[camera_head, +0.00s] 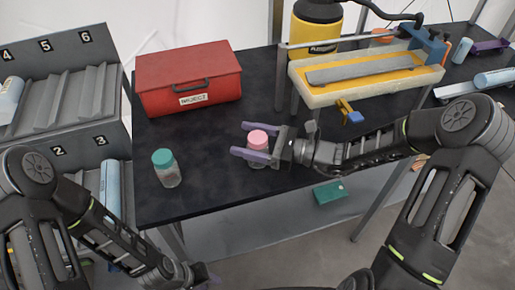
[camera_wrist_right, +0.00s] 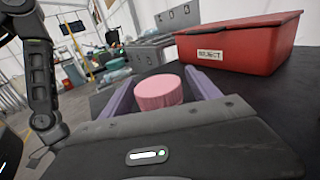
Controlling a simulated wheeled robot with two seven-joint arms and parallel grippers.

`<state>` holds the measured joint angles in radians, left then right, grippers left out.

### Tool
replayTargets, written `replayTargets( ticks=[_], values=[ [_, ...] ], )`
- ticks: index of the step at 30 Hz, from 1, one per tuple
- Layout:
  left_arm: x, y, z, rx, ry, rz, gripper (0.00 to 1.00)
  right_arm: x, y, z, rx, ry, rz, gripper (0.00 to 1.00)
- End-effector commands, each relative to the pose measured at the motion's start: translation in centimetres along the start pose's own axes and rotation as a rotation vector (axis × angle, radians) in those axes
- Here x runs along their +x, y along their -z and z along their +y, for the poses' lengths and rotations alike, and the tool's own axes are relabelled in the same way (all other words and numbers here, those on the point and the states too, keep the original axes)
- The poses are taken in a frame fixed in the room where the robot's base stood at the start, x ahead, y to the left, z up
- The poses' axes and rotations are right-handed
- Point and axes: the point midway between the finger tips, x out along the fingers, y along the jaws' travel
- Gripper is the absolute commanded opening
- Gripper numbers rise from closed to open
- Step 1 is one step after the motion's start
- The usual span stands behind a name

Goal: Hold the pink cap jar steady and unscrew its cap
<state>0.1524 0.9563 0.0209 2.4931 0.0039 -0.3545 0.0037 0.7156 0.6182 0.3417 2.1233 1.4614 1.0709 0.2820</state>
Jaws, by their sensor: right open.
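The pink cap jar (camera_head: 257,151) stands upright on the dark table, its clear body partly hidden by a finger. Its pink cap (camera_head: 257,137) is on top and also shows in the right wrist view (camera_wrist_right: 159,91). My right gripper (camera_head: 246,140) is open, with one purple finger on each side of the jar. I cannot tell whether the fingers touch it. My left gripper (camera_head: 205,277) is low in the head view, below the table's front edge and away from the jar. Only a small part of it shows, so its opening is unclear.
A jar with a green cap (camera_head: 165,168) stands on the table left of the pink one. A red REJECT box (camera_head: 188,78) is behind. A yellow tray (camera_head: 365,76) is at the back right. A numbered rack (camera_head: 62,95) stands left of the table (camera_head: 215,190).

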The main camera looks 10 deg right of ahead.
Motion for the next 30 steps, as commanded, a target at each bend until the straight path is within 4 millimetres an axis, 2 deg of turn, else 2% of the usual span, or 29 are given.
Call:
replayTargets(
  ticks=[16,30],
  values=[
    [0.04,-0.02,-0.01,0.0,0.0,0.0,0.36,-0.07,0.04,-0.02,0.0,0.0,0.0,0.7],
    [0.04,-0.01,0.0,0.0,0.0,0.0,0.36,-0.07,0.05,-0.01,0.0,0.0,0.0,0.32]
  ],
)
